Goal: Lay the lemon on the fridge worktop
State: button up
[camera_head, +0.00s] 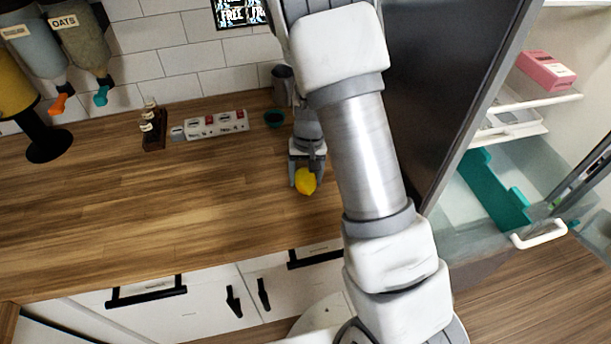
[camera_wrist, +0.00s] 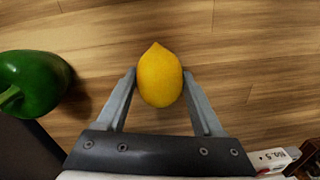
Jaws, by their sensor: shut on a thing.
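The yellow lemon (camera_head: 306,183) is between the fingers of my gripper (camera_head: 305,170), over the wooden worktop (camera_head: 200,215) close to the open fridge. The lemon also shows in the wrist view (camera_wrist: 160,76), with one finger against each side and its pointed end away from the palm. My gripper is shut on it and points down. I cannot tell whether the lemon touches the wood beneath.
A green pepper (camera_wrist: 32,82) lies left of the lemon in the wrist view. A white box (camera_head: 217,124), a small bottle rack (camera_head: 152,128) and a dark bowl (camera_head: 274,118) stand at the back. The fridge (camera_head: 510,200) is open at right.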

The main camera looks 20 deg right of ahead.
aim_at(307, 174)
jog(key=o, duration=1.4)
jog(key=shift+f, duration=0.1)
jog(key=s+r+n+t, duration=0.1)
jog(key=s+r, duration=0.4)
jog(key=r, duration=0.7)
jog(key=s+r+t, duration=0.1)
jog(key=s+r, duration=0.3)
jog(key=r, duration=0.9)
jog(key=s+r+t, duration=0.1)
jog(key=s, duration=0.3)
jog(key=s+r+t, duration=0.1)
jog(key=s+r, duration=0.1)
jog(key=s, duration=0.2)
jog(key=s+r+n+t, duration=0.1)
jog(key=s+r, duration=0.1)
jog(key=s, duration=0.2)
jog(key=shift+d+h+p, duration=0.1)
jog(key=shift+h+p, duration=0.2)
jog(key=shift+p, duration=0.05)
